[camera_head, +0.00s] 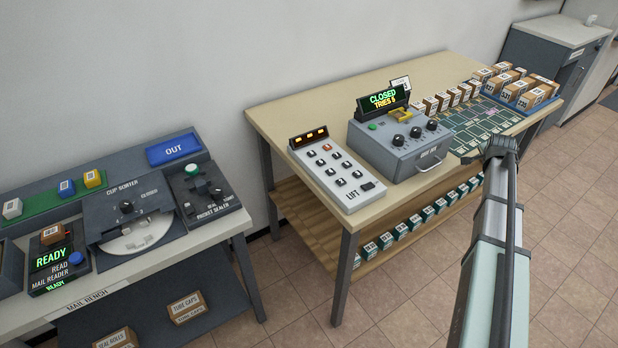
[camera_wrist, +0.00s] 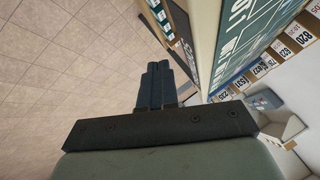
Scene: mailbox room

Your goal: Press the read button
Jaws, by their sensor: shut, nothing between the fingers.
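The mail reader (camera_head: 56,266) stands at the left end of the mail bench, with a lit green READY display. A round blue button (camera_head: 76,258) sits at its right side, beside the word READ. A small brown labelled box (camera_head: 52,234) rests on top of the reader. My gripper (camera_wrist: 156,68) is shut and empty in the wrist view, over the floor and beside a table edge. In the head view my arm reaches to the right table's front edge, far to the right of the reader. The reader and its button are not in the wrist view.
The mail bench also holds a cup sorter (camera_head: 128,208), a packet sealer (camera_head: 205,190) and a blue OUT tray (camera_head: 174,149). The right table carries a LIFT panel (camera_head: 337,172), a grey CLOSED box (camera_head: 400,140) and several parcels. A floor gap separates bench and table.

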